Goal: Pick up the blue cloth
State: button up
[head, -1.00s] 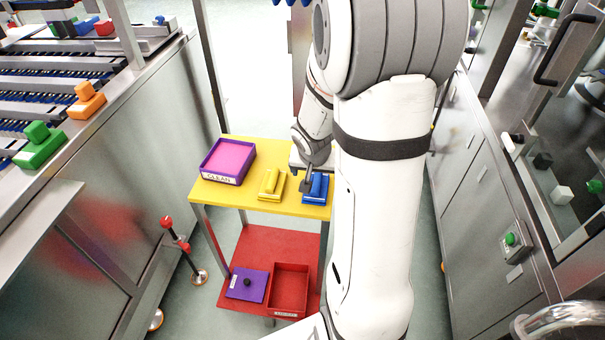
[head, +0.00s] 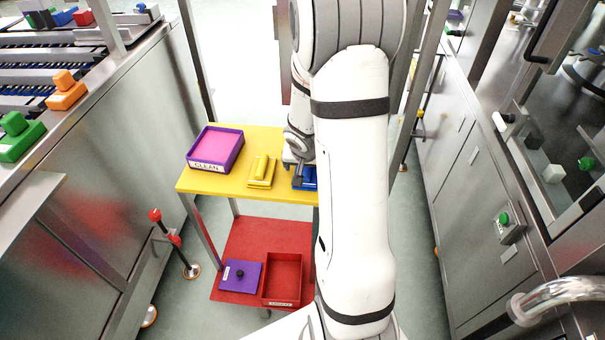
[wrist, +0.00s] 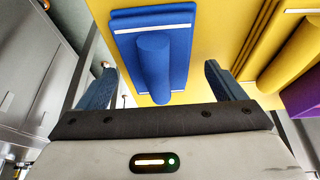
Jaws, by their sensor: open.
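The blue cloth (wrist: 157,55) is a folded flat piece with a rolled ridge on top, lying on the yellow tabletop (wrist: 215,22). In the wrist view it sits ahead of my gripper (wrist: 165,85), with the ridge pointing in between the two fingers. The fingers are apart and nothing is held between them. In the head view the blue cloth (head: 309,178) shows at the right of the yellow table, mostly hidden by my arm, with my gripper (head: 299,178) just over it. I cannot tell whether they touch.
A yellow cloth (head: 262,171) lies left of the blue one. A purple tray labelled CLEAN (head: 216,150) stands at the table's left. Below, a red shelf holds a purple lid (head: 241,276) and a red bin (head: 282,279). Metal cabinets flank both sides.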

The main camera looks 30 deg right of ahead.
jog(key=shift+f+b, duration=0.25)
jog(key=shift+b, duration=0.15)
dwell(0.5)
jog(key=c, duration=1.1)
